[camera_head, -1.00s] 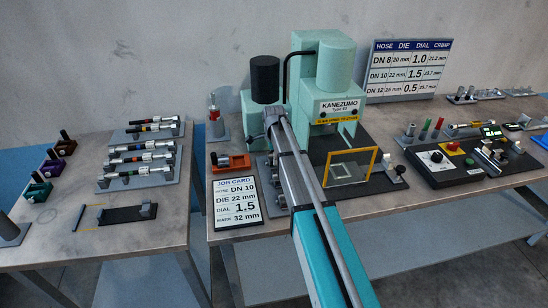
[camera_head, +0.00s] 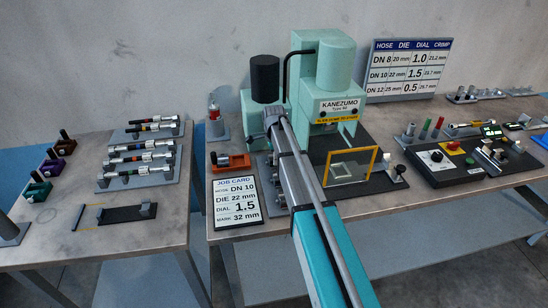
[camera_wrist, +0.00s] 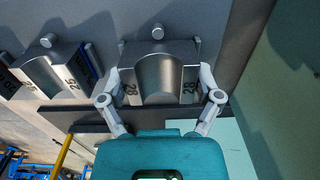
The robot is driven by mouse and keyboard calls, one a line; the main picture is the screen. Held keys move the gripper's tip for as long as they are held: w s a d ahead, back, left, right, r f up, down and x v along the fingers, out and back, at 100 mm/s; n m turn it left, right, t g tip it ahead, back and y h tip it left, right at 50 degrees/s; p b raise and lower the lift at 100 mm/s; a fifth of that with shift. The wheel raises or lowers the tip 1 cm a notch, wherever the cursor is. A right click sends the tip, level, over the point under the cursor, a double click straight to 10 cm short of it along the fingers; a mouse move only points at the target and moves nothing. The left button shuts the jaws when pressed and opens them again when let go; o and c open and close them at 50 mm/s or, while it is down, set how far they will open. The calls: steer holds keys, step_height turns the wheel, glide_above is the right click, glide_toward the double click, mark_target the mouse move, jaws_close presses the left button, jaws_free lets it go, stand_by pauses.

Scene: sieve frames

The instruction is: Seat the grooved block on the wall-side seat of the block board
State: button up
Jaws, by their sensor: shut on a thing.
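A grey block with a wide rounded groove, marked 28 (camera_wrist: 160,78), fills the middle of the wrist view. My gripper (camera_wrist: 161,92) is shut on it, one finger on each side. A round peg stands just beyond the block. A second grooved block marked 25 (camera_wrist: 56,70) is to its left, apart from it, with its own peg. I cannot tell whether the held block touches the surface below. In the head view my arm reaches to the left front of the green press (camera_head: 305,75), and its end and the block are hard to make out there.
A yellow-framed clear guard (camera_head: 350,167) stands right of my arm. A job card (camera_head: 237,203) and an orange-red tool (camera_head: 230,162) lie to its left. A control box (camera_head: 455,160) is at right. The left table (camera_head: 150,236) holds racked hoses and has free room in front.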

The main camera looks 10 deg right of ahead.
steer(key=shift+f+b, duration=0.35)
steer(key=shift+f, duration=0.05)
stand_by(0.4)
steer(key=o, duration=1.1)
steer(key=shift+r, duration=0.1)
step_height(320, 180, up, 10)
steer(key=p, duration=1)
steer(key=shift+s, duration=0.1)
steer(key=s+n, duration=1.8)
steer(key=s, duration=1.1)
steer(key=shift+a+f+b, duration=0.3)
steer(key=shift+f+b, duration=0.05)
steer(key=shift+f, duration=0.05)
